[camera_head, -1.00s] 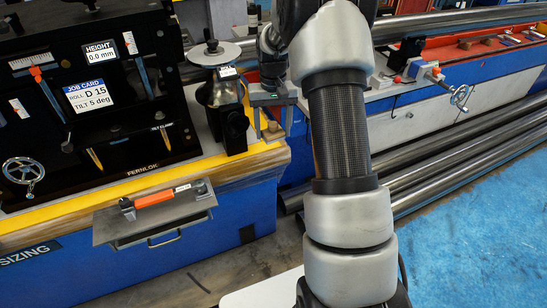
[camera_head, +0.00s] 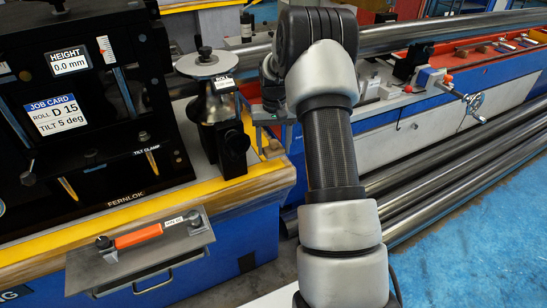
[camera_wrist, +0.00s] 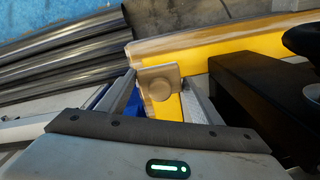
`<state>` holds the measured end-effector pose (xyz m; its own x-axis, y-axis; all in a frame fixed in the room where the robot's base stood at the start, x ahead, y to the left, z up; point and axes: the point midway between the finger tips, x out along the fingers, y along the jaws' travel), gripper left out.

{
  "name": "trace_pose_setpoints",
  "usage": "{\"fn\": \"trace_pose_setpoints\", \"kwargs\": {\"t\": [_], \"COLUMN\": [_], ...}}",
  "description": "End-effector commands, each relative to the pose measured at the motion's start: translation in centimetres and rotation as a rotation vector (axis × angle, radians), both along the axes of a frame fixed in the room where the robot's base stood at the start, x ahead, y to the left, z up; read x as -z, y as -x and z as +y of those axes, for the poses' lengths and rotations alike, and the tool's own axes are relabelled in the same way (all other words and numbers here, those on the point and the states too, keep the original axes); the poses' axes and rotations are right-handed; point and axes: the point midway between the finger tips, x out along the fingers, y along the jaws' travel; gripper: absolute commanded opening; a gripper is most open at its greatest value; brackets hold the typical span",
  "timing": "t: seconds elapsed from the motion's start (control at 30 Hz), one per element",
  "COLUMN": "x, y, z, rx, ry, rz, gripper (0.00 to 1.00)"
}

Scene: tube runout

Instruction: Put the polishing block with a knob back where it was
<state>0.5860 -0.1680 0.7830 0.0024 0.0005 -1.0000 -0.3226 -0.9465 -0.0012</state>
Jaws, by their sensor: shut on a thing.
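The polishing block with a knob (camera_wrist: 158,86) is a small tan block with a round knob facing the wrist camera. It sits between the two grey fingers of my gripper (camera_wrist: 160,98), which is shut on it. In the head view, my gripper (camera_head: 268,140) is at the right end of the yellow-edged bench (camera_head: 262,176), just right of the black roll stand. The block (camera_head: 273,149) shows there only as a small tan patch, partly hidden by the fingers. In the wrist view it overlaps the yellow edge; I cannot tell whether it touches the bench.
The black roll stand (camera_head: 233,148) with a metal roll and round disc (camera_head: 203,63) stands close left of my gripper. A black panel with a job card (camera_head: 55,110) is farther left. A tray with an orange-handled tool (camera_head: 138,237) hangs in front. Long pipes (camera_head: 450,170) lie right.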

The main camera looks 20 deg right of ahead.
Motion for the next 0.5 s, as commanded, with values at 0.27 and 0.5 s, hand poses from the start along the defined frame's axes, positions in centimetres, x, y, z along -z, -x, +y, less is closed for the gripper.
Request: {"fn": "trace_pose_setpoints", "kwargs": {"t": [0.27,0.5], "x": [4.1,4.1], "y": [0.1,0.0], "z": [0.0,0.0], "rx": [0.0,0.0], "ry": [0.001,0.001], "rz": [0.001,0.0], "gripper": [0.35,0.35]}}
